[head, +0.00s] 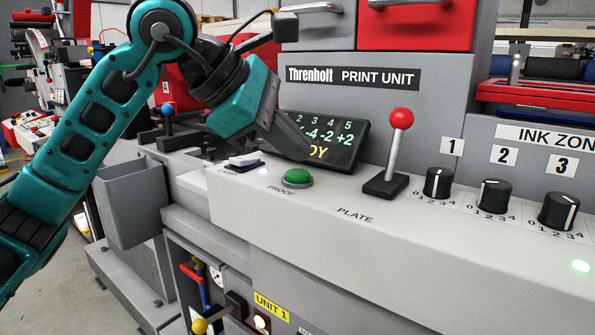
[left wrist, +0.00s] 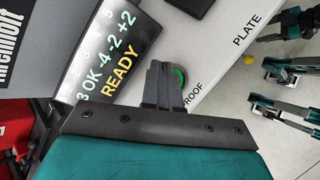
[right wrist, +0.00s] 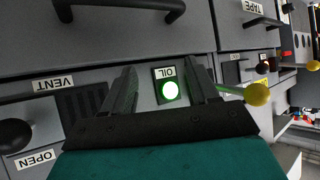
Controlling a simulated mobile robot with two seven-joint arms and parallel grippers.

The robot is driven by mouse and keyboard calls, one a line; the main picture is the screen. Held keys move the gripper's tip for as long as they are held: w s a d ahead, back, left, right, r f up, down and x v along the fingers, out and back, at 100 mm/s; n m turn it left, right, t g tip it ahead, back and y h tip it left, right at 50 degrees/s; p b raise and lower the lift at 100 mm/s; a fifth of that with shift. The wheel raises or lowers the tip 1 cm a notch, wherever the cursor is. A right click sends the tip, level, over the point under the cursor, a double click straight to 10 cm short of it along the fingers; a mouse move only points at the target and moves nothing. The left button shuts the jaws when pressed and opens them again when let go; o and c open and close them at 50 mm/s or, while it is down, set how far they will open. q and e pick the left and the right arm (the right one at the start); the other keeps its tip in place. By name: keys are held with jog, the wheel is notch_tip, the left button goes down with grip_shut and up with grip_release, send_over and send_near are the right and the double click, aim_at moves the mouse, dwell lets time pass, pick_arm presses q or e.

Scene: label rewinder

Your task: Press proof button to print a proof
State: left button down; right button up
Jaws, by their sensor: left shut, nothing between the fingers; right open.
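The green proof button (head: 297,177) sits on the light grey console ledge above the word PROOF. In the left wrist view the green button (left wrist: 182,75) is partly hidden behind my fingers. My left gripper (head: 308,155) is shut and empty, its dark fingertips pointing down above and slightly behind the button; contact cannot be made out. It also shows in the left wrist view (left wrist: 160,66). The display (head: 345,140) is partly covered by the fingers; the left wrist view reads READY on it (left wrist: 118,72). My right gripper (right wrist: 163,72) is open, facing a lower panel.
A red-knobbed lever (head: 397,150) stands right of the button, with black dials (head: 494,196) further right. A white-topped switch (head: 244,161) lies left of the button. A lit OIL lamp (right wrist: 170,91) shows between my right fingers, with a yellow knob (right wrist: 257,93) beside them.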

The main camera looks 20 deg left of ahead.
aim_at(292, 174)
pick_arm(q)
jog(key=shift+f, duration=0.1)
dwell(0.6)
jog(key=shift+f+b, duration=0.35)
jog(key=shift+f+b, duration=0.4)
jog(key=shift+f, duration=0.15)
dwell(0.6)
jog(key=shift+r, duration=0.1)
jog(key=shift+r+p, duration=0.8)
jog(key=shift+r, duration=0.05)
notch_tip(292, 174, up, 5)
jog(key=p, duration=0.4)
jog(key=shift+r, duration=0.1)
